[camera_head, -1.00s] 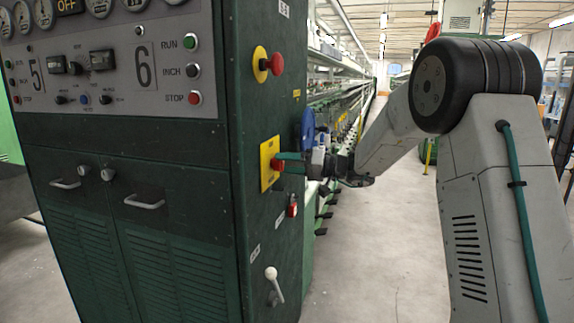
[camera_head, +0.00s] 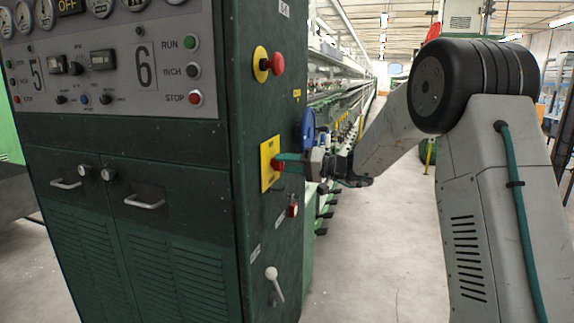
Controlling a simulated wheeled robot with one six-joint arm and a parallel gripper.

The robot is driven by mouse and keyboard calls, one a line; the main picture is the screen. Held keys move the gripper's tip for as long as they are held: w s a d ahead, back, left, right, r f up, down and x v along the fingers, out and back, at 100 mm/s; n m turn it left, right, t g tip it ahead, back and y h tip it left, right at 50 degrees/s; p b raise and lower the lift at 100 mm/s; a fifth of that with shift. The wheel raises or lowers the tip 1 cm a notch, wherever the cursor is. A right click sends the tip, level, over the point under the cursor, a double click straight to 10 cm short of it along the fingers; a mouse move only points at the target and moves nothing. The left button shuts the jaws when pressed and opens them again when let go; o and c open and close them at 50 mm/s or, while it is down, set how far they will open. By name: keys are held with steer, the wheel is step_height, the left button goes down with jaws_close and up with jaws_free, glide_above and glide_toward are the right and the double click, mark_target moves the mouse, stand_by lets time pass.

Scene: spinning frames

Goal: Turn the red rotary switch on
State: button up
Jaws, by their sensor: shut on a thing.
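The red rotary switch (camera_head: 275,163) sits on a yellow plate (camera_head: 266,174) on the right side of the green cabinet. My gripper (camera_head: 282,160) reaches in from the right, with its green fingers at the switch. It is shut on the red switch, and the fingers hide part of the knob. The knob's exact angle is too small to tell.
A red mushroom button (camera_head: 277,63) on a yellow base is above on the same cabinet side. A small red switch (camera_head: 293,207) and a white-knobbed lever (camera_head: 272,273) are below. A blue round part (camera_head: 308,127) stands just behind my gripper. The aisle floor (camera_head: 365,250) is clear.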

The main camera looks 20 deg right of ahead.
steer(key=m, duration=0.9)
steer(key=shift+f+t, duration=0.15)
steer(key=shift+t, duration=0.25)
steer(key=m, duration=0.5)
steer(key=shift+t, duration=0.3)
steer(key=shift+s+m, duration=0.1)
steer(key=shift+m, duration=1.7)
steer(key=shift+f, duration=0.1)
steer(key=o, duration=1)
